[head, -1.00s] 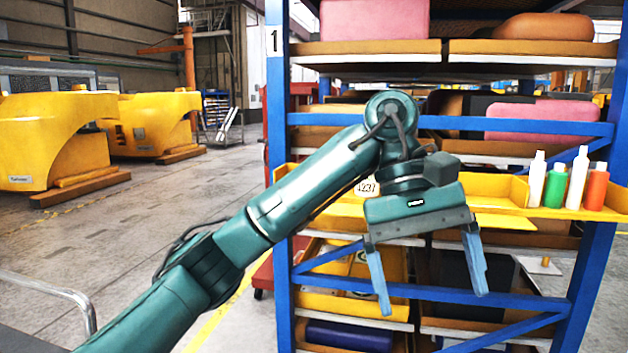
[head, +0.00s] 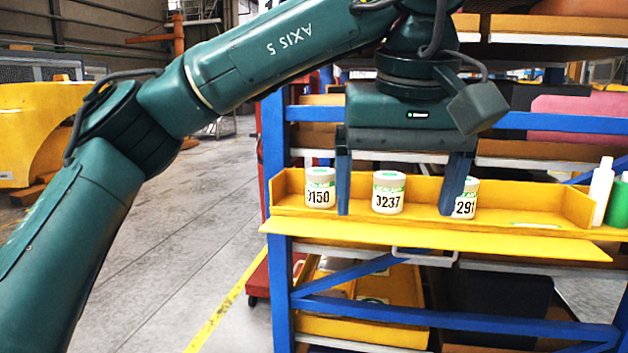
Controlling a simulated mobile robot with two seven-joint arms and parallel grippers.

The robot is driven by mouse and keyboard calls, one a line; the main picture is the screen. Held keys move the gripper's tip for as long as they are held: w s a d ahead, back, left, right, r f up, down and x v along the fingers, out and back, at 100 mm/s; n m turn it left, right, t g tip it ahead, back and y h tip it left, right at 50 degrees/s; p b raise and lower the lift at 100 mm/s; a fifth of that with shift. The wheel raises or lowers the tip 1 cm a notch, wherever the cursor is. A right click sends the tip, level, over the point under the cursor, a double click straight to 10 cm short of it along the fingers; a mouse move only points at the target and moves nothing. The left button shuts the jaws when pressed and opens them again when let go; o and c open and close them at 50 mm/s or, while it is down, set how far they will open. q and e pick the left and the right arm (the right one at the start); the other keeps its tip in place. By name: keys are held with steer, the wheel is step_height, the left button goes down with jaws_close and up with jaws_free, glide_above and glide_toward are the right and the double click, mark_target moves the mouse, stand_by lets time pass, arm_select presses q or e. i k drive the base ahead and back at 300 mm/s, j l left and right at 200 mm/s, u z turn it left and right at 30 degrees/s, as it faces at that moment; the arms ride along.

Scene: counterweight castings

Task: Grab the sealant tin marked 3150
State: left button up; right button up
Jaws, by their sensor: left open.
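The tin whose visible digits end in 150 (head: 320,188) is white with a green band and stands upright at the left end of a yellow shelf tray (head: 520,243); its first digit is hard to read. A similar tin reading about 3237 (head: 388,193) stands in the middle. A third tin showing 291 (head: 467,199) is to the right, its left part hidden by a finger. My left gripper (head: 397,212) is open and empty, pointing down. Its left finger is just right of the 150 tin; its right finger is in front of the 291 tin. My right gripper is out of view.
A white bottle (head: 601,190) and a green bottle (head: 618,203) stand at the tray's right end. The blue rack post (head: 277,290) rises at the left, with shelves and crossbars above and below.

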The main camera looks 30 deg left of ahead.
mark_target(320, 190)
steer(key=i+j, duration=0.5)
steer(key=j, duration=0.15)
steer(key=i+j, duration=0.55)
